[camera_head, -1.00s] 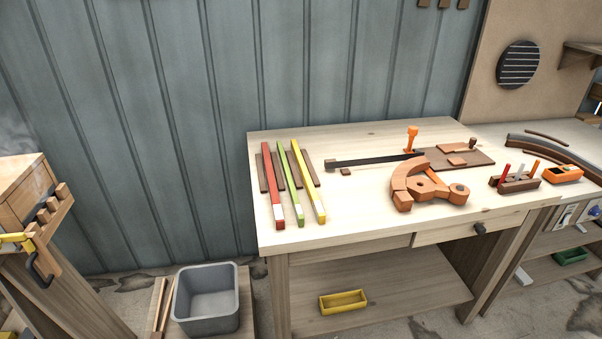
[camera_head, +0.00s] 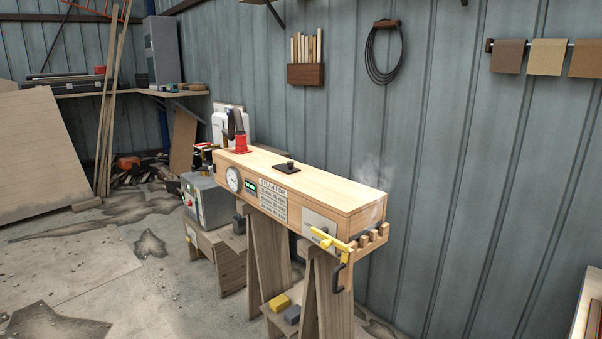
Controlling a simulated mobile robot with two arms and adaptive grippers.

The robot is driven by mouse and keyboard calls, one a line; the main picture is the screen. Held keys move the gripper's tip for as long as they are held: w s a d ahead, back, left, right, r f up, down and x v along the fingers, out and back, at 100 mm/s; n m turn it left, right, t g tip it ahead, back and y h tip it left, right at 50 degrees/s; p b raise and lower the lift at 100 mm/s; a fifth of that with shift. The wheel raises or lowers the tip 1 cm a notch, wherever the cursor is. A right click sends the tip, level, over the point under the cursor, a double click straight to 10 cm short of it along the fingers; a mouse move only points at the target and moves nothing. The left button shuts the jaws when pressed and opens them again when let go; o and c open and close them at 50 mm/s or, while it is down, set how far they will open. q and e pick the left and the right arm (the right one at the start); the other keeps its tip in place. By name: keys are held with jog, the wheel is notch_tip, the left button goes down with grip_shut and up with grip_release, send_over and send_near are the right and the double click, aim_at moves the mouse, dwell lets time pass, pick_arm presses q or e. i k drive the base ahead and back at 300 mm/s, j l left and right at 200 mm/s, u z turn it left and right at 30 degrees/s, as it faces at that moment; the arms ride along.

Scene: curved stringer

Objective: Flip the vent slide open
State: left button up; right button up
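A long wooden steam box (camera_head: 310,185) stands on wooden trestles in the middle of the view. A dark square plate with a small black knob (camera_head: 288,167) lies on its top; it looks like the vent slide, but I cannot tell whether it is open or shut. The front face carries a round gauge (camera_head: 234,179), a small green display and a printed label (camera_head: 273,198). A yellow lever (camera_head: 328,239) and a dark handle (camera_head: 340,275) are at the near right end. Faint steam shows above that end. Neither of my grippers is in view.
A grey metal unit (camera_head: 207,200) stands on a wooden stand behind the box's left end, with a red fitting (camera_head: 241,146) on the box top. A yellow block (camera_head: 279,302) and a grey block sit low between the trestles. Open floor (camera_head: 130,285) lies to the left; a corrugated wall is behind.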

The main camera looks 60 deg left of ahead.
aim_at(288, 168)
jog(key=u, duration=1.9)
jog(key=i+j+z, duration=0.25)
jog(key=i+j, duration=0.75)
jog(key=i, duration=0.35)
jog(key=i+j+z, duration=0.3)
jog(key=i+j, duration=0.9)
